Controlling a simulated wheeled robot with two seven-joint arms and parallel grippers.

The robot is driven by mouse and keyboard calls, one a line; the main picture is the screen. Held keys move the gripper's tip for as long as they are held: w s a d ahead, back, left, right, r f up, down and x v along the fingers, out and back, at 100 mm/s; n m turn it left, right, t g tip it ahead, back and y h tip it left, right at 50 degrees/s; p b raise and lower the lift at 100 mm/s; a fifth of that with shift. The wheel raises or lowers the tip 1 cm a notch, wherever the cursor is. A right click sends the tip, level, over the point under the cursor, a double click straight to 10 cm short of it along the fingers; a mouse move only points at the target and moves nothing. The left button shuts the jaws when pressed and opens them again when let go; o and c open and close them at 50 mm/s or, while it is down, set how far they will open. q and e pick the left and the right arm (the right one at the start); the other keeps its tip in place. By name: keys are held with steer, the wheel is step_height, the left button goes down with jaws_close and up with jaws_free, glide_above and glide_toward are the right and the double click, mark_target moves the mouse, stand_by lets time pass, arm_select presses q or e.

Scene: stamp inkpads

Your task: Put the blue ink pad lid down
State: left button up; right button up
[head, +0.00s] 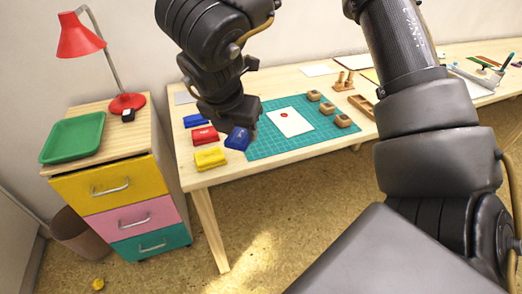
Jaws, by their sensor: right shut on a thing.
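My right gripper (240,124) reaches down over the table's left part and is shut on the blue ink pad lid (238,139). The lid is tilted and shows at the left edge of the teal mat; I cannot tell how far it is above the surface. Its upper part is hidden by the gripper. A blue ink pad (193,121) lies on the table to the left of and behind the lid. My left gripper is not in view.
A red ink pad (205,136) and a yellow one (210,159) lie left of the lid. The teal mat (270,144) holds a white card (290,122) and wooden stamps (343,121). A drawer unit (122,200) with green tray (73,138) and red lamp (127,102) stands left.

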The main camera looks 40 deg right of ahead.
arm_select(q)
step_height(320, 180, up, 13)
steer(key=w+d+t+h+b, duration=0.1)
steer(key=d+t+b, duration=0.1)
steer(key=b, duration=0.2)
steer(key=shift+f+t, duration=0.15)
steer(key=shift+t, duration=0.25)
arm_select(e)
steer(key=s+d+n+y, duration=0.1)
steer(key=n+y, duration=0.1)
steer(key=n, duration=0.3)
steer(key=s+d+n+t+y, duration=0.1)
steer(key=n+y, duration=0.1)
steer(key=n, duration=0.4)
steer(key=s+d+n+y, duration=0.1)
steer(key=s+n+y, duration=0.1)
steer(key=n, duration=0.4)
steer(key=shift+s+d+r+t, duration=0.1)
steer(key=shift+d+r+t, duration=0.25)
steer(key=shift+t, duration=0.05)
